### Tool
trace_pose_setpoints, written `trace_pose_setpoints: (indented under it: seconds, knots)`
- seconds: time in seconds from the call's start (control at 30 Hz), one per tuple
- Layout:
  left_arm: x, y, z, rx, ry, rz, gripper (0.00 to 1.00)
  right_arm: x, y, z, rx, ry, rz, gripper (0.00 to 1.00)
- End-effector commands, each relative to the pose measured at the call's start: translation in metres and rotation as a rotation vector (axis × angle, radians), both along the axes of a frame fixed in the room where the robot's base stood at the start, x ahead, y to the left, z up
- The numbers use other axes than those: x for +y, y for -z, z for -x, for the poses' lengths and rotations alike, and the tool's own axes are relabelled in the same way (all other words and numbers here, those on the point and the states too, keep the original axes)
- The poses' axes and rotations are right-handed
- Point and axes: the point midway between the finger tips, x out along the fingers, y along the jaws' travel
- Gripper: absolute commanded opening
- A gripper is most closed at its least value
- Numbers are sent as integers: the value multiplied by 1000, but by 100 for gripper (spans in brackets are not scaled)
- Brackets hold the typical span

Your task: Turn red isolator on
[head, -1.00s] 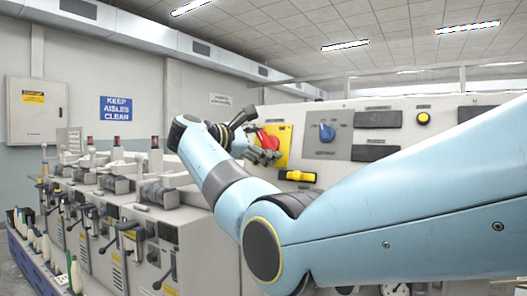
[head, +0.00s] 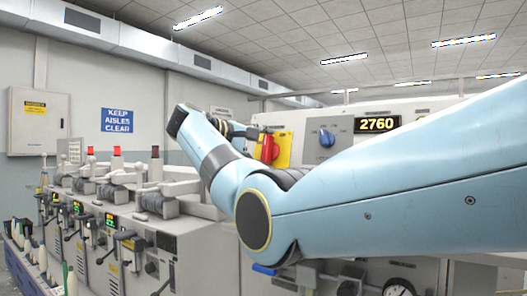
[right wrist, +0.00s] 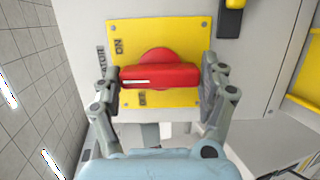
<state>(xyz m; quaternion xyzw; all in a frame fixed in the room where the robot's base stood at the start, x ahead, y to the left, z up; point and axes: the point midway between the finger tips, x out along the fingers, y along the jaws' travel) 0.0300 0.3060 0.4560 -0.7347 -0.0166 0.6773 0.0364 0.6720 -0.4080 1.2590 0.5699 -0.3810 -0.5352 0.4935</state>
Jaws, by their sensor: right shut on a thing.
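The red isolator handle (head: 268,148) is on a yellow plate (head: 285,150) on the pale machine panel, and it stands about upright in the head view. In the right wrist view the red handle (right wrist: 160,76) lies across the yellow plate (right wrist: 150,32). An ON label shows on the plate at the upper left, and a second label is partly hidden by the handle. My right gripper (right wrist: 160,80) has a finger at each end of the handle and is shut on it. In the head view its fingers are partly hidden by my arm. My left gripper is out of view.
A blue knob (head: 326,138) and a lit display reading 2760 (head: 377,124) are right of the plate. My right arm covers much of the panel. A row of bobbin machines (head: 140,225) with lit red lamps stands at the left.

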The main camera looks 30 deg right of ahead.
Motion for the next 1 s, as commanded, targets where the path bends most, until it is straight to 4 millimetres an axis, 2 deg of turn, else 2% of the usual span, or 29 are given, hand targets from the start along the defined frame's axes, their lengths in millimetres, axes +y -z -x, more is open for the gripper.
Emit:
trace_pose_setpoints:
  seconds: [0.5,0.53,0.67,0.7,1.0]
  knots:
    - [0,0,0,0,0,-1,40,1,3,0,-13,4,-11,44]
    - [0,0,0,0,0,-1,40,1,3,0,-13,4,-11,80]
    - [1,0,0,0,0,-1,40,1,2,0,-13,4,-10,97]
    - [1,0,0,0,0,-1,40,1,2,0,-13,4,-9,100]
    - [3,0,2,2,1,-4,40,3,0,0,-15,3,-8,100]
